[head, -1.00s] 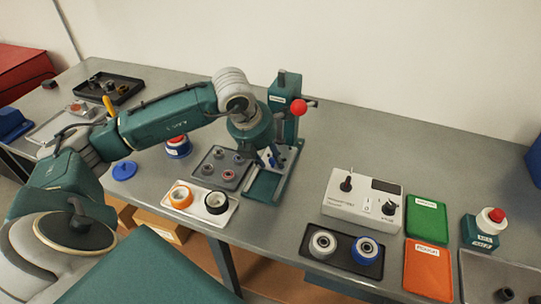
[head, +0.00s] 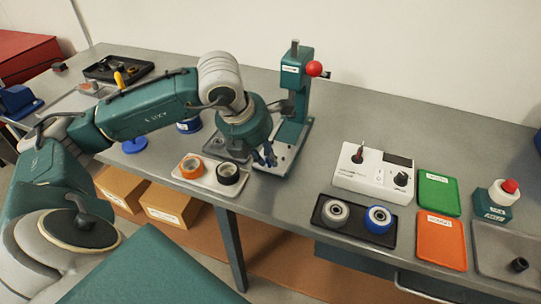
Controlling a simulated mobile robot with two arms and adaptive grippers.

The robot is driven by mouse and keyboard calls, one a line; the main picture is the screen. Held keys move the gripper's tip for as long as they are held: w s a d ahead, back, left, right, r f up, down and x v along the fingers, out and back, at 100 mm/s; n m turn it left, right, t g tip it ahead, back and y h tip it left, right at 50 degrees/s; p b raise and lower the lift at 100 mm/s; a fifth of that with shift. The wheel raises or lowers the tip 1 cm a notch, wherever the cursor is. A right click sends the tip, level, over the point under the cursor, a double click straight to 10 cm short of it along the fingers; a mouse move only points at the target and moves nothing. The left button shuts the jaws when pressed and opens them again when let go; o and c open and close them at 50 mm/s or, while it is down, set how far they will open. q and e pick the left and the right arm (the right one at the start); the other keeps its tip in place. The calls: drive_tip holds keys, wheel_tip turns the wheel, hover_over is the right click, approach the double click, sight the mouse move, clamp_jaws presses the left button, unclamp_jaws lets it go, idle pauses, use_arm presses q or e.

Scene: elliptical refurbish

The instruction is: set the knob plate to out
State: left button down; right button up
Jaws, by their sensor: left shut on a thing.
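A teal press (head: 295,85) with a red ball on its lever stands on a grey base (head: 300,143) behind the middle of the table. My left gripper (head: 266,157) points down over the front of this base, with its fingers close together. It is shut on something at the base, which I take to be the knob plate. The hand and fingers cover the knob plate, so its position cannot be seen clearly. My right gripper is out of view.
A tray with an orange and a black ring (head: 212,178) sits just left of the gripper. To the right are a white control box (head: 375,172), a dark tray with two rollers (head: 353,222), green (head: 438,192) and orange (head: 441,240) trays, and a red-button box (head: 495,200).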

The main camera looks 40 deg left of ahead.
use_arm(q)
drive_tip(key=shift+s, duration=0.1)
drive_tip(key=c, duration=1.7)
unclamp_jaws()
drive_tip(key=shift+s+d, duration=0.1)
drive_tip(key=shift+o, duration=0.2)
drive_tip(key=shift+r, duration=0.1)
drive_tip(key=v, duration=1.2)
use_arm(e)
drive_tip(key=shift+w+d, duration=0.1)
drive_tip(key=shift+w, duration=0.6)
